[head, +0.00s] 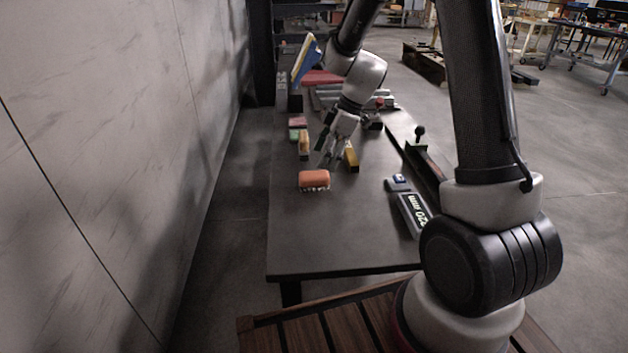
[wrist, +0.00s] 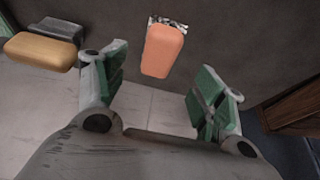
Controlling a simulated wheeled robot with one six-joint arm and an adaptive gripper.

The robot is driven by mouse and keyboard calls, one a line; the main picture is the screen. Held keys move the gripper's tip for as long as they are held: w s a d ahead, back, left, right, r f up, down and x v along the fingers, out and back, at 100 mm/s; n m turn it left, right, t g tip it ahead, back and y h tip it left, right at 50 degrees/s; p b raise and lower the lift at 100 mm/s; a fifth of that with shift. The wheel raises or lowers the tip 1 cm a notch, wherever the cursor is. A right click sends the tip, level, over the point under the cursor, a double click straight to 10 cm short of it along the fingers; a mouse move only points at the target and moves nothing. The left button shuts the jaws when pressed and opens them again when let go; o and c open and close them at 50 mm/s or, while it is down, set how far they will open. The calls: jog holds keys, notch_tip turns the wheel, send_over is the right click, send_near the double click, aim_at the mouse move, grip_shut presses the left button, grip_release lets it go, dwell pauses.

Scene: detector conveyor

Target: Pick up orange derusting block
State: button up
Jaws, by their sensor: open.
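My gripper (head: 328,158) is open and empty, just behind the block in the head view. In the wrist view its green-padded fingers (wrist: 157,88) are spread wide and do not touch the block.
A yellow block (head: 351,157) lies right of my gripper. Another yellowish block (head: 304,144) and red and green blocks (head: 298,128) lie left behind. A labelled device (head: 412,214) sits at the table's right edge. The table's front left (head: 310,240) is clear.

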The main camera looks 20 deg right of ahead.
aim_at(316, 174)
jog(key=x, duration=0.6)
jog(key=shift+w+a+f, duration=0.15)
jog(key=shift+f, duration=0.25)
jog(key=shift+c, duration=0.4)
jog(key=c, duration=1.2)
notch_tip(316, 174, up, 10)
jog(key=shift+r, duration=0.1)
jog(key=o, duration=0.5)
jog(key=shift+c, duration=1.1)
